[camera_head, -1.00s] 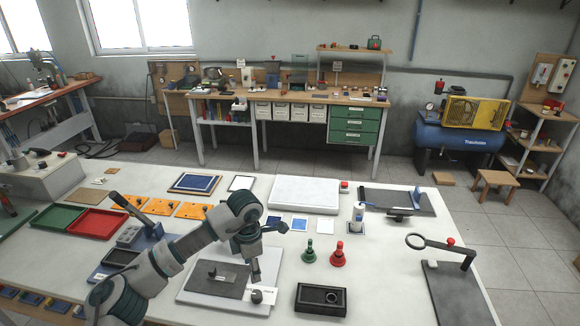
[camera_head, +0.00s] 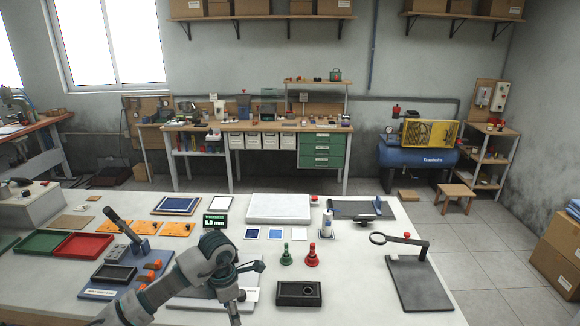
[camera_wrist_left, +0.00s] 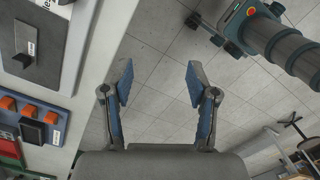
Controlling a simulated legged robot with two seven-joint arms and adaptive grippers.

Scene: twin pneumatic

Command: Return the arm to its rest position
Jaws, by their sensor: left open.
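My left arm comes in from the lower left in the head view, bent over the front of the white table. My left gripper (camera_head: 250,293) hangs at its end, fingers spread and nothing between them. In the left wrist view its two blue-padded fingers (camera_wrist_left: 160,84) stand apart over bare floor tiles, beside the table edge. A grey plate with a dark knob (camera_wrist_left: 36,42) lies on the table to the left of the fingers there. In the head view the arm hides most of that plate. My right gripper is in neither view.
A blue tray with orange parts (camera_head: 98,292) lies left of the arm. A black open box (camera_head: 298,293), green and red stamps (camera_head: 312,256) and a magnifier stand (camera_head: 420,283) are to the right. A display (camera_head: 215,224) reads 5.0 mm. The table's right front is clear of my arm.

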